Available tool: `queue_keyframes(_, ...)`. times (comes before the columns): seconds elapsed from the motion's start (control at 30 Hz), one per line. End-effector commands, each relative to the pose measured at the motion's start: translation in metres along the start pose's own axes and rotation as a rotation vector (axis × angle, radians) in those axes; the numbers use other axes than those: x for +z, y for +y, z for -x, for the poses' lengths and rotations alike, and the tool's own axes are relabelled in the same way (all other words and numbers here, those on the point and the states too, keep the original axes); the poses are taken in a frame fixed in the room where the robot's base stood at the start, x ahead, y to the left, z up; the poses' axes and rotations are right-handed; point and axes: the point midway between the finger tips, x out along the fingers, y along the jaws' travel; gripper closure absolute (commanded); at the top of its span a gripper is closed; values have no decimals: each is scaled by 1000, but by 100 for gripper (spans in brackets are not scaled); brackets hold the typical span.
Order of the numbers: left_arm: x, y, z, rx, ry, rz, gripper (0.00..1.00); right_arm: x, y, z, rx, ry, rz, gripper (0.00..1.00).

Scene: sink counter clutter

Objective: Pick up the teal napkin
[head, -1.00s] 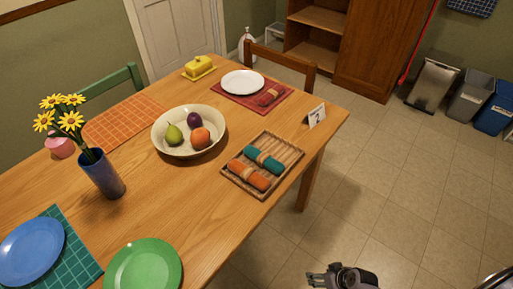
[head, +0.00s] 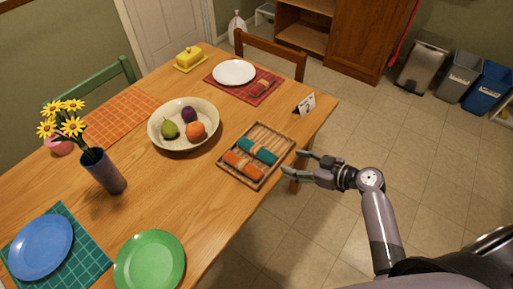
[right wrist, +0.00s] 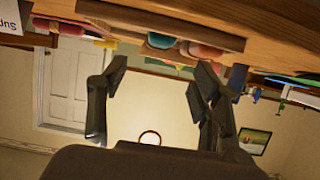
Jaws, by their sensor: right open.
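The teal napkin (head: 258,151) is a rolled bundle lying in a slatted wooden tray (head: 275,136), beside a rolled orange napkin (head: 243,165). The tray sits near the table's right edge. My right gripper (head: 299,163) is open and empty, just right of the tray and apart from the napkin, its fingers pointing left toward it. In the right wrist view, which is upside down, the teal napkin (right wrist: 161,41) shows partly behind the tray edge, above the gap between my open fingers (right wrist: 160,72). My left gripper is not in view.
A numbered card (head: 304,103) stands at the table corner behind the tray. A fruit bowl (head: 155,132) is left of the tray. A green plate (head: 150,265) is nearer, and a white plate (head: 234,72) is farther back. Bare wood separates them.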

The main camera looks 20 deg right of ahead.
Motion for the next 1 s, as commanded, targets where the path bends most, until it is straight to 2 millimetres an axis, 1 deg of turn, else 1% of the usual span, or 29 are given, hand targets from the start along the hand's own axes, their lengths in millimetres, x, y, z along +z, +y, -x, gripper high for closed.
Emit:
queue_keyframes(0.03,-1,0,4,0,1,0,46,-3,-1,-11,-2,3,-4,42)
queue_keyframes(0.1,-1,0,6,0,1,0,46,-2,0,-22,-1,2,-3,42)
queue_keyframes(0.2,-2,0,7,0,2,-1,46,-1,0,-34,-1,1,-3,42)
queue_keyframes(0.37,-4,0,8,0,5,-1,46,0,0,-43,-1,-1,-1,42)
queue_keyframes(0.47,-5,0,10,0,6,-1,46,-1,-1,-55,-1,2,-4,42)
queue_keyframes(0.6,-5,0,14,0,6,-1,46,-1,0,-79,-1,1,-4,42)
queue_keyframes(0.7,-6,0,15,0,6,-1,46,-1,0,-91,-1,0,-3,42)
queue_keyframes(0.8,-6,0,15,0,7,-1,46,0,0,-97,-1,0,-2,42)
queue_keyframes(1.0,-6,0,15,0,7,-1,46,0,0,-97,0,-1,-1,42)
